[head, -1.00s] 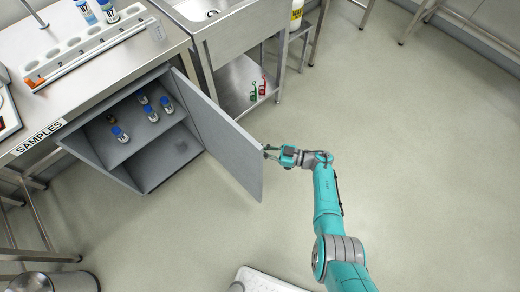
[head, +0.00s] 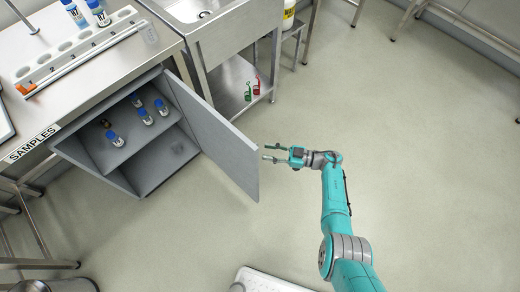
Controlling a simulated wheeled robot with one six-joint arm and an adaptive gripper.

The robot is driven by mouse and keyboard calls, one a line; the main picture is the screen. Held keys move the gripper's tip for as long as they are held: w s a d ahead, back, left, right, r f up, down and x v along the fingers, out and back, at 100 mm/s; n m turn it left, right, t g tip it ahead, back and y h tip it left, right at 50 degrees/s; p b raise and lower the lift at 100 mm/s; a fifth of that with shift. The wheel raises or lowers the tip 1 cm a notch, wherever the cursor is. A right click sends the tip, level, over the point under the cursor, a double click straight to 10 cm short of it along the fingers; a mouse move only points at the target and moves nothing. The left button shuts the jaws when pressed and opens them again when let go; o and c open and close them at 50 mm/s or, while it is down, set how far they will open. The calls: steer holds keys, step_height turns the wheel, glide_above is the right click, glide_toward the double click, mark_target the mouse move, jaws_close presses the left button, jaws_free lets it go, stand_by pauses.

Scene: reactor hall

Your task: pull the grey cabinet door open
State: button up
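The grey cabinet door (head: 212,135) stands wide open, swung out to the right of the grey cabinet (head: 125,187). The cabinet's inside shows, with several blue-capped bottles (head: 145,116) on its upper shelf. My gripper (head: 267,152) is open and empty. No handle shows on the side of the door that faces the camera.
A steel sink table (head: 225,45) stands behind the door, with red and green items (head: 256,86) on its lower shelf. A bottle rack (head: 75,50) sits on the worktop labelled SAMPLES. A white platform (head: 262,282) is at the bottom. The floor at right is clear.

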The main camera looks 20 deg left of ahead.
steer(key=w+d, duration=0.1)
steer(key=d, duration=0.6)
steer(key=shift+f, duration=0.1)
stand_by(0.4)
steer(key=s+d+r+m+t+h, duration=0.2)
steer(key=s+d+m+t, duration=0.25)
steer(key=s+t, duration=0.45)
steer(key=s+d+r+m+t+h, duration=0.1)
steer(key=s+d+m+t+h, duration=0.3)
steer(key=s+t, duration=0.55)
steer(key=s+d+r+m+h, duration=0.5)
steer(key=s+d+r+h, duration=0.1)
steer(key=s+r, duration=0.4)
steer(key=s+d+r+m+g+h, duration=0.1)
steer(key=s+d+r+m+h, duration=0.4)
steer(key=s+r, duration=0.5)
steer(key=s+d+m, duration=0.1)
steer(key=d, duration=0.1)
steer(key=shift+d+r+h, duration=0.3)
steer(key=shift+r+h, duration=0.1)
